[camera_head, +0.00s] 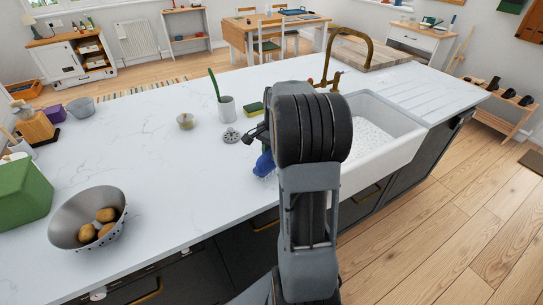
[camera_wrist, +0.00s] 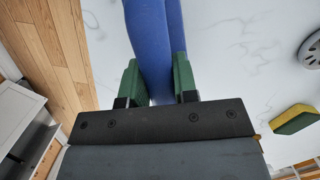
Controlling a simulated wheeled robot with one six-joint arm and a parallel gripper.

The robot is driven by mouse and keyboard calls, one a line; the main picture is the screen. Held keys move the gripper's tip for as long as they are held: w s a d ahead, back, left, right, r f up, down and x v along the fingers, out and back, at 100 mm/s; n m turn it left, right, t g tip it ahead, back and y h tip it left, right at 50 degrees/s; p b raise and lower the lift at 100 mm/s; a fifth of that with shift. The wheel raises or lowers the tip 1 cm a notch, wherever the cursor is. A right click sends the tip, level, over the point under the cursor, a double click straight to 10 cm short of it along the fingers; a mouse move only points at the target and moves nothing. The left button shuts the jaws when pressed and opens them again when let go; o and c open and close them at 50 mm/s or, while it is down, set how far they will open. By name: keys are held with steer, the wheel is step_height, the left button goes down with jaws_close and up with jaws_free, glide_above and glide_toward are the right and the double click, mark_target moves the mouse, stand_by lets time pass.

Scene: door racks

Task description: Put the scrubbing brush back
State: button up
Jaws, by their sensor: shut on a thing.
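My gripper (camera_wrist: 158,82) is shut on a blue thing (camera_wrist: 150,35), which looks like the scrubbing brush. Its green fingertips press on both sides of the blue body, which runs up out of the top of the wrist view. In the head view the blue brush (camera_head: 264,163) hangs low over the white counter near its front edge, left of the sink. I cannot tell whether it touches the counter. My arm hides part of the gripper. A light grey cup (camera_head: 227,110) with a long green thing (camera_head: 214,85) standing in it is farther back on the counter.
A yellow-green sponge (camera_head: 252,109) and a round metal strainer (camera_head: 232,135) lie near the cup. A small jar (camera_head: 186,121) stands left of them. The sink (camera_head: 385,140) with a brass tap (camera_head: 338,60) is on the right. A colander (camera_head: 88,218) with potatoes stands front left. Mid-left counter is clear.

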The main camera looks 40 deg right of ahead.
steer(key=shift+f, duration=0.95)
steer(key=shift+f, duration=0.15)
steer(key=o, duration=0.8)
steer(key=shift+o, duration=0.2)
